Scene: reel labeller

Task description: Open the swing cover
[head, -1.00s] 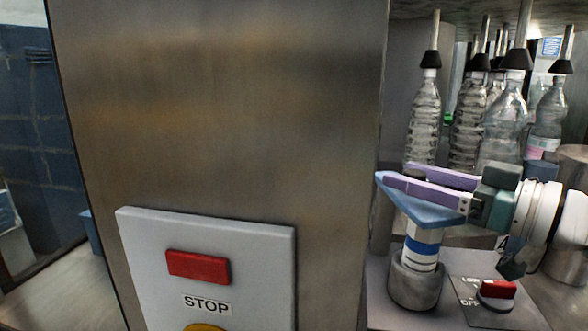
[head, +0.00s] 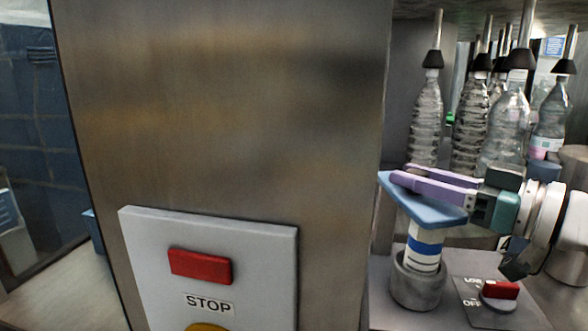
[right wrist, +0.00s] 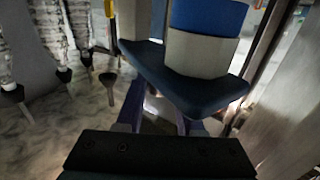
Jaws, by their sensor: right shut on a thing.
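The swing cover (head: 436,211) is a flat blue plate on top of a white reel with a blue band (head: 425,249), which stands upright in a grey cup (head: 417,290). My right gripper (head: 398,176), with purple fingers, comes in from the right, lies along the cover's top and is shut on the cover. The exact grip point is hidden. In the right wrist view the cover's dark blue plate (right wrist: 190,82) spans the fingers, with the banded reel (right wrist: 207,30) behind it. My left gripper is not in view.
A large steel housing (head: 220,110) with a STOP panel (head: 265,240) fills the left and middle. Several clear bottles (head: 425,125) stand behind the cover. A red switch (head: 500,290) sits right of the cup.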

